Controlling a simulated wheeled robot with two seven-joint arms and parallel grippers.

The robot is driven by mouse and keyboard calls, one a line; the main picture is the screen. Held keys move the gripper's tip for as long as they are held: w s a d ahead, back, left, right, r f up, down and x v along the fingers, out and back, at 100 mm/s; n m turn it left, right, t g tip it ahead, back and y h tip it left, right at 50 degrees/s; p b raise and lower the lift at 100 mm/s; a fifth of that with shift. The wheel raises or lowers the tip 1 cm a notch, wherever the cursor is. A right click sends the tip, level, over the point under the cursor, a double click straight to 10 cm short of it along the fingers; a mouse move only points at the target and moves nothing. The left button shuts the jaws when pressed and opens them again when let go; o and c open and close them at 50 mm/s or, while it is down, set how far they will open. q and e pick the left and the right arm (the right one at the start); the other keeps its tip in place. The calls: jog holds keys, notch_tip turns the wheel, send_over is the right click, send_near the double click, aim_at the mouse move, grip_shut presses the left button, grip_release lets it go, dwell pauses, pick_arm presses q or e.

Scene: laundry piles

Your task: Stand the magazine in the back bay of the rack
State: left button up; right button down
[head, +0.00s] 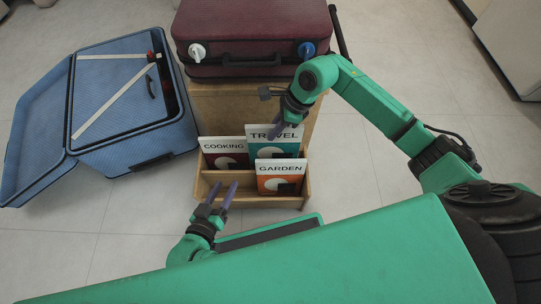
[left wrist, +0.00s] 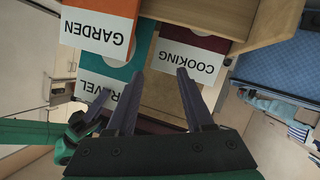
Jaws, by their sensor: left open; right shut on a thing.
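The wooden rack (head: 309,182) stands on the floor in front of a wooden box. The teal TRAVEL magazine (head: 263,142) is upright at its back right, beside the dark red COOKING magazine (head: 223,161) and behind the orange GARDEN magazine (head: 280,169). My right gripper (head: 278,131) is shut on the TRAVEL magazine at its top edge. Whether its bottom rests in the bay is hidden by GARDEN. My left gripper (head: 222,188) is open and empty at the rack's front left; its fingers (left wrist: 160,75) also show in the left wrist view, apart from the magazines.
A dark red suitcase (head: 250,30) lies on the wooden box (head: 210,105) behind the rack. An open blue suitcase (head: 120,100) stands at the left. The tiled floor (head: 370,190) right of the rack is clear. The rack's front left part looks empty.

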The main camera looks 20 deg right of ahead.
aim_at(273, 151)
notch_tip(273, 151, down, 6)
jog(key=shift+f+b, duration=0.2)
jog(key=shift+b, duration=0.75)
jog(key=shift+f+b, duration=0.3)
jog(key=shift+f, duration=0.7)
notch_tip(273, 151, down, 3)
jog(key=shift+f+b, duration=0.15)
jog(key=shift+b, duration=0.7)
pick_arm(q)
jog(key=w+a+r+t+h, duration=0.1)
jog(key=w+r+t, duration=0.4)
jog(key=r, duration=0.8)
jog(key=w+a+r+m+t+h, duration=0.1)
jog(key=w+r+t, duration=0.4)
jog(key=r, duration=0.9)
jog(key=w, duration=0.2)
jog(key=shift+w+a+r, duration=0.15)
jog(key=shift+w+a, duration=0.05)
jog(key=shift+w, duration=0.2)
jog(key=shift+s+r+m+t, duration=0.1)
jog(key=shift+r+m+t, duration=0.2)
jog(key=shift+r+t, duration=0.15)
pick_arm(e)
jog(key=shift+f, duration=0.1)
